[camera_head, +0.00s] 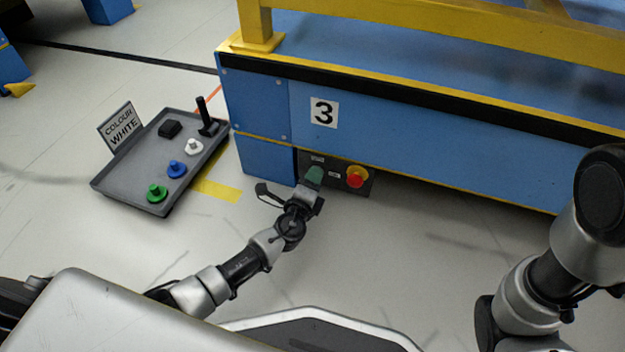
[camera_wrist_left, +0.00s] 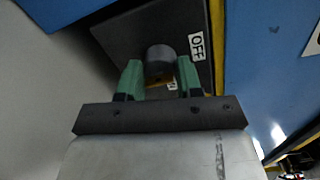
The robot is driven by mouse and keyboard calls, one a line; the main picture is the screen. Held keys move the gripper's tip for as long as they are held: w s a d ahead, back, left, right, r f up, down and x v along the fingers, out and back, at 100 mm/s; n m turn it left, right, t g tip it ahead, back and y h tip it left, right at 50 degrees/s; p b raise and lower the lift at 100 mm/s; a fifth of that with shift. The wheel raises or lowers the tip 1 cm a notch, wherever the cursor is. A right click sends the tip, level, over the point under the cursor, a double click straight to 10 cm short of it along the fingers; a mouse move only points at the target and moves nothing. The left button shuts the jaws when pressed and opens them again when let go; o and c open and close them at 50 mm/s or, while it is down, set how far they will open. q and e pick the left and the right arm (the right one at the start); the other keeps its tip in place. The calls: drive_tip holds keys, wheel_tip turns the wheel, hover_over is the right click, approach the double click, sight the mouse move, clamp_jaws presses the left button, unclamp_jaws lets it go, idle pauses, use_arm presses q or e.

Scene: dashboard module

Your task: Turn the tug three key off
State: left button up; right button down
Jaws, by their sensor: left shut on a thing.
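The tug three (camera_head: 410,150) is a blue vehicle with a "3" plate on its side. Its dark control panel (camera_head: 347,191) is low on that side. My left gripper (camera_head: 314,174) is at the panel's left end, its green fingertips covering the key in the head view. In the left wrist view, the key (camera_wrist_left: 160,55) is a round grey knob between the two green fingers (camera_wrist_left: 160,72), which are shut on it. An "OFF" label (camera_wrist_left: 197,45) is beside it. The key's angle is hard to tell. My right gripper is out of view.
A red button on a yellow base (camera_head: 356,178) is right of my left gripper on the panel. Floor in front is clear.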

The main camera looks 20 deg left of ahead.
use_arm(q)
drive_tip(key=o, duration=0.9)
drive_tip(key=shift+a, duration=0.1)
drive_tip(key=shift+s, duration=0.1)
drive_tip(key=shift+s+a+r+p, duration=0.15)
drive_tip(key=shift+s+p, duration=0.85)
drive_tip(key=shift+s, duration=1.65)
drive_tip(key=shift+s+r+p, duration=0.1)
drive_tip(key=shift+s+p, duration=0.85)
drive_tip(key=shift+s, duration=1.7)
